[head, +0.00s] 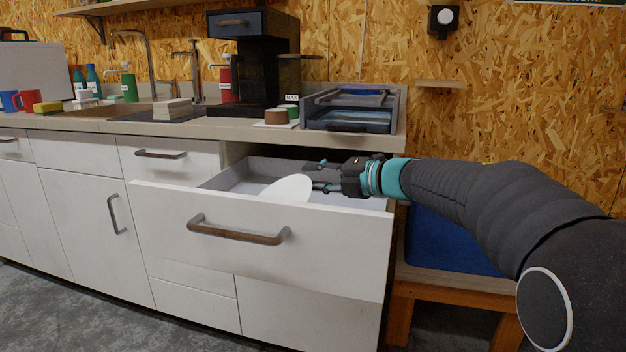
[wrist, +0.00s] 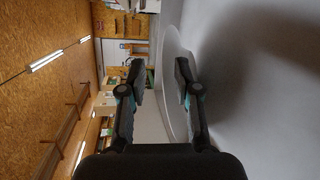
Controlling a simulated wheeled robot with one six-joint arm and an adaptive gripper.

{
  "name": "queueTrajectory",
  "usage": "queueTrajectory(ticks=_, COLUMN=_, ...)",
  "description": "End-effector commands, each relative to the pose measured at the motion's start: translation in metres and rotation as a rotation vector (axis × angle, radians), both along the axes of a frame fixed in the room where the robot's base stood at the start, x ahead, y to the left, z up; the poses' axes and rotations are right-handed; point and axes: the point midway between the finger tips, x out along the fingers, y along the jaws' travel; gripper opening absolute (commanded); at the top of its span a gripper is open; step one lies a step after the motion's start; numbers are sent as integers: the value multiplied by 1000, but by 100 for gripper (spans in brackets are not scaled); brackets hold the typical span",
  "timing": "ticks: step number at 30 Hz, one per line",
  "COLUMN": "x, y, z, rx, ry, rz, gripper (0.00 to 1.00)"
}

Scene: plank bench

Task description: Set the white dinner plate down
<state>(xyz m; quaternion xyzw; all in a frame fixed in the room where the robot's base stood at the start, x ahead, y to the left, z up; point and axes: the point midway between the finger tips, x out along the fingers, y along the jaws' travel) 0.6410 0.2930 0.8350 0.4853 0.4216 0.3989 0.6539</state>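The white dinner plate (head: 288,190) is inside the open drawer (head: 262,228), its lower part hidden in the head view by the drawer front. In the wrist view the plate (wrist: 171,50) shows as a thin pale ellipse along the grey drawer floor (wrist: 240,60), seemingly lying on it. My gripper (head: 318,178) is over the drawer at the plate's right edge. In the wrist view its fingers (wrist: 158,82) are spread apart with a clear gap. One finger overlaps the plate in the picture; whether it touches the plate I cannot tell.
The worktop (head: 225,128) above the drawer carries a black coffee machine (head: 258,70), a grey tray rack (head: 350,108) and a brown round item (head: 277,117). Mugs and a sink are at the left. A blue box (head: 450,240) on a wooden bench stands right of the drawer.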

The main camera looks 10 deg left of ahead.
Motion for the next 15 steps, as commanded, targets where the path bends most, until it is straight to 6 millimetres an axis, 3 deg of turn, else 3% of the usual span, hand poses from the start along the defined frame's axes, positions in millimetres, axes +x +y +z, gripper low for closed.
queueTrajectory(ticks=9, x=-21, y=-64, z=10, rx=0, ry=-1, rz=-7, gripper=31)
queueTrajectory(ticks=15, x=-31, y=-91, z=15, rx=1, ry=0, rz=-5, gripper=31)
